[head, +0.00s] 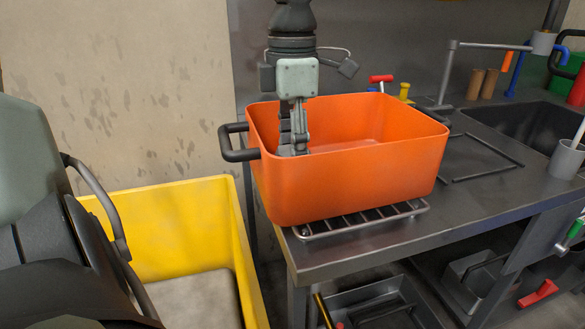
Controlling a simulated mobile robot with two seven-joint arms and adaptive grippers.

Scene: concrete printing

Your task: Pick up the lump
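The lump cannot be made out; the near wall of the orange bin (350,180) hides much of its inside. A gripper, which I take to be my right one (292,150), points straight down into the left part of this bin. Its fingers look close together and are seen from the side. Their tips are low behind the bin's near wall, so I cannot tell whether anything is between them. Large parts of my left arm fill the left edge, close to the camera; no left fingertips show.
The orange bin stands on a wire rack (365,218) on a dark metal bench (465,215). A black handle (238,155) sticks out at its left. A yellow tub (160,225) with grey material stands lower left. A sink (510,125) and a grey cup (566,160) are at right.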

